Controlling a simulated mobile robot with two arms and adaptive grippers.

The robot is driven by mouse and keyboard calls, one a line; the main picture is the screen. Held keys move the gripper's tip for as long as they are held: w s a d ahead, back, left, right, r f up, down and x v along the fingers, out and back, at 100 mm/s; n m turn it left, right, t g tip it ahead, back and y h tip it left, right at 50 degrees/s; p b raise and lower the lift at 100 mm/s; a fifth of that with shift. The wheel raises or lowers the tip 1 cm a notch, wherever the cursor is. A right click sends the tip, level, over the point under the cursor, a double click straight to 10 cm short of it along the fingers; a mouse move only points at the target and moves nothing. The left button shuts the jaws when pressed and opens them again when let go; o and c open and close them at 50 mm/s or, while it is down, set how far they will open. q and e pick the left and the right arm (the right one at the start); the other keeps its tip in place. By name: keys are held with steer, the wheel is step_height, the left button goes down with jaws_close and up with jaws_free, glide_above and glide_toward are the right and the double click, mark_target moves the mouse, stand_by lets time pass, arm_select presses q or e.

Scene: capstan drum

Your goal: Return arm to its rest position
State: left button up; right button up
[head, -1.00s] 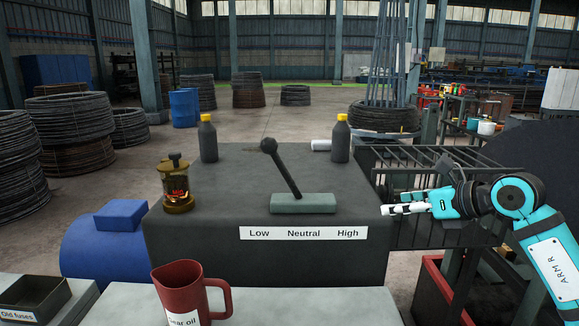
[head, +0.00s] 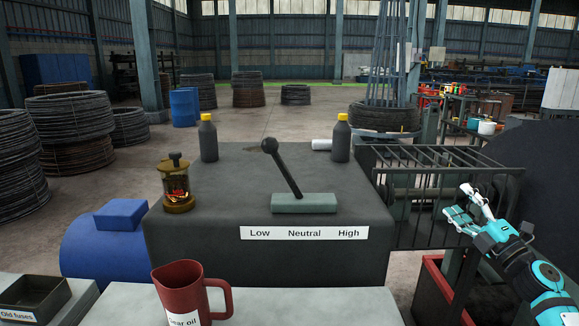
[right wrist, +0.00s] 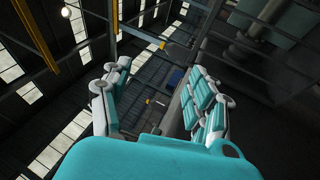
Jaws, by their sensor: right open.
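My right gripper (head: 467,207) is at the right of the head view, in front of the barred metal rack. It is open and empty, its fingers pointing up and to the left. In the right wrist view its two fingers (right wrist: 158,95) stand apart with nothing between them. The black ball-topped lever (head: 281,168) rises from its grey base (head: 304,203) and leans to the left, above the label reading Low, Neutral, High (head: 304,233). The gripper is well to the right of the lever, not touching it. My left gripper is not in view.
A brass lubricator (head: 178,187) and two yellow-capped bottles (head: 208,138) stand on the dark housing (head: 230,225). A red jug (head: 184,290) stands in front, with an open fuse tray (head: 35,297) at left. The barred rack (head: 420,185) is close behind my right gripper.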

steer(key=w+d+f+m+g+h, duration=0.2)
steer(key=d+f+m+h, duration=0.3)
steer(key=d+m+h, duration=0.95)
steer(key=s+a+f+m+g+y, duration=0.15)
steer(key=s+a+f, duration=0.25)
steer(key=f, duration=1)
steer(key=s+a+f+m+g+y, duration=0.1)
steer(key=s+a+f+g+y, duration=0.2)
steer(key=f, duration=1.1)
steer(key=s+a+f+m+g, duration=0.2)
steer(key=s+a+f+g, duration=0.3)
steer(key=f, duration=1)
steer(key=s+a+f+g+y, duration=0.1)
steer(key=s+a+f, duration=0.3)
steer(key=s+f, duration=0.7)
steer(key=s+a+f+g+y, duration=0.15)
steer(key=s+a+f, duration=0.25)
steer(key=s+f, duration=0.7)
steer(key=s+a+f+g, duration=0.2)
steer(key=s+a, duration=0.1)
steer(key=s, duration=0.7)
steer(key=s+a+f+g, duration=0.1)
steer(key=s+a+f, duration=0.2)
steer(key=s, duration=0.7)
steer(key=s+a+f+m+g, duration=0.1)
steer(key=s+a, duration=0.4)
steer(key=s, duration=0.5)
steer(key=shift+a+f+g, duration=0.25)
steer(key=shift+f+g, duration=0.55)
steer(key=shift+f, duration=0.1)
